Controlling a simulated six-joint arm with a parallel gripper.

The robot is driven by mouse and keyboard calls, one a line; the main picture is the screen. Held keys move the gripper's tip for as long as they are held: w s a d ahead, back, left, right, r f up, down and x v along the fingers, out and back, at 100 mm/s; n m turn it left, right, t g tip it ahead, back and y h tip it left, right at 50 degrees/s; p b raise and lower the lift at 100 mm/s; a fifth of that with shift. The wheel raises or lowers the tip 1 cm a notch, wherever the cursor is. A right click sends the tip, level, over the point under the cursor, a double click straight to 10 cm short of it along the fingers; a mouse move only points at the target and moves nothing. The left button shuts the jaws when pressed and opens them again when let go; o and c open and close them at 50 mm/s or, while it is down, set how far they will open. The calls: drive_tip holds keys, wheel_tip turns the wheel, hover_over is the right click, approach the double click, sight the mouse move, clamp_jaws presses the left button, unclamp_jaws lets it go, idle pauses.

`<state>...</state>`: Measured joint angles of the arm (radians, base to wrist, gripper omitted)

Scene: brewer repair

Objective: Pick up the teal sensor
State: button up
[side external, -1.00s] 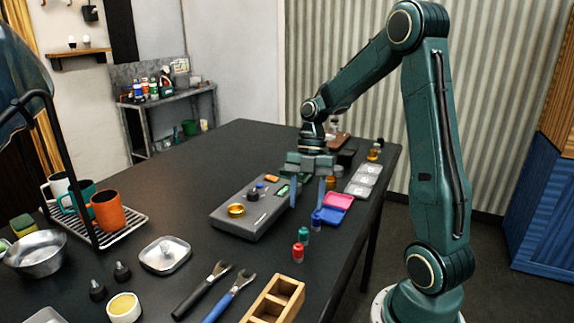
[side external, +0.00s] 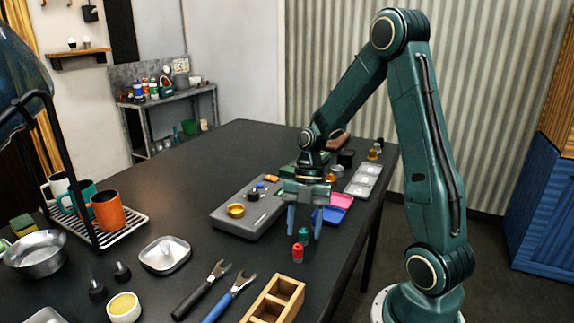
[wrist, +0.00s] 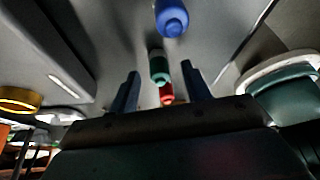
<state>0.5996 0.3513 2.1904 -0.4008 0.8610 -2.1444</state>
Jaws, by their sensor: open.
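The teal sensor (side external: 303,234) stands upright on the dark table, just behind the red one in the side view. In the wrist view the teal sensor (wrist: 159,66) appears between and slightly beyond the fingertips. My gripper (side external: 304,235) is open and empty, pointing down, its two blue fingers on either side of the teal sensor in the side view. The fingers of my gripper (wrist: 160,76) also show in the wrist view. I cannot tell how far the fingertips are above the table.
The grey brewer block (side external: 232,222) lies to the left, and pink and blue trays (side external: 340,208) lie behind at right. A wooden box (side external: 285,294) is in front.

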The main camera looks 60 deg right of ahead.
sight(304, 229)
drive_tip(key=shift+f, duration=0.15)
idle(0.3)
clamp_jaws()
wheel_tip(304, 229, up, 20)
idle(1.3)
idle(0.7)
